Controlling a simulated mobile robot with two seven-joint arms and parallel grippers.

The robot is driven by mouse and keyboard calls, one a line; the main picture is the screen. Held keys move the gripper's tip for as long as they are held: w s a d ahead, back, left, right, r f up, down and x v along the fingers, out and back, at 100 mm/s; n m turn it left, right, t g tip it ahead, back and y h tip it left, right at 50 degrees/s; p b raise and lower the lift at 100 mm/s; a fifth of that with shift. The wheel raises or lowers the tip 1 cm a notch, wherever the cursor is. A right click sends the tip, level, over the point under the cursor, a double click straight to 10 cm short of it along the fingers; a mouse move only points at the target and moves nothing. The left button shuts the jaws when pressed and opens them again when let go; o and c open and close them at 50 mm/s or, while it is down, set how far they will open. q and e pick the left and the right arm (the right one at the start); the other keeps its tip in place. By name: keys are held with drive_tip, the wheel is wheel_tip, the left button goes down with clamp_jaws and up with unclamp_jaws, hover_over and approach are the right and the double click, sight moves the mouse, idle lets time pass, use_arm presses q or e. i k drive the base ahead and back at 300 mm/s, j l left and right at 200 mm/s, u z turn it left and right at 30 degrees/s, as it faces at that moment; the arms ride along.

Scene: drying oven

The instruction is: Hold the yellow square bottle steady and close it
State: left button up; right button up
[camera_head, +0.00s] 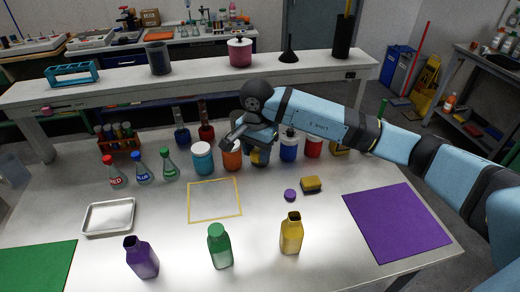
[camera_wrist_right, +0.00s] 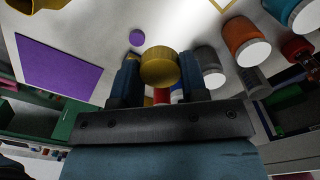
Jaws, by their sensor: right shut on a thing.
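The yellow square bottle (camera_head: 291,234) stands upright at the front of the table, right of the green bottle, with its mouth open and no cap on it. Part of it shows at the upper left corner in the right wrist view (camera_wrist_right: 40,3). My right gripper (camera_wrist_right: 158,75) is shut on a round yellow cap (camera_wrist_right: 158,66), held between both fingers. In the head view my right gripper (camera_head: 230,142) is over the row of jars, well behind the yellow bottle, and the cap cannot be made out there. My left gripper is not in view.
Purple (camera_head: 140,257) and green (camera_head: 219,246) bottles stand left of the yellow one. A purple cap (camera_head: 290,195) and a sponge (camera_head: 311,184) lie behind it. Several jars, including an orange one (camera_head: 232,158), line the back. A purple mat (camera_head: 398,222) lies right.

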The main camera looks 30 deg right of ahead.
sight(291, 233)
drive_tip(key=k+l+u, duration=0.1)
drive_tip(key=l, duration=0.3)
drive_tip(key=l+u, duration=0.1)
drive_tip(key=l, duration=0.25)
drive_tip(key=k+l+u, duration=0.1)
drive_tip(key=l, duration=0.25)
drive_tip(key=k+l+u, duration=0.15)
drive_tip(key=l, duration=0.2)
drive_tip(key=k+l+u, duration=0.1)
drive_tip(key=l, duration=0.25)
drive_tip(key=k+l+u, duration=0.1)
drive_tip(key=l, duration=0.25)
drive_tip(key=k, duration=0.1)
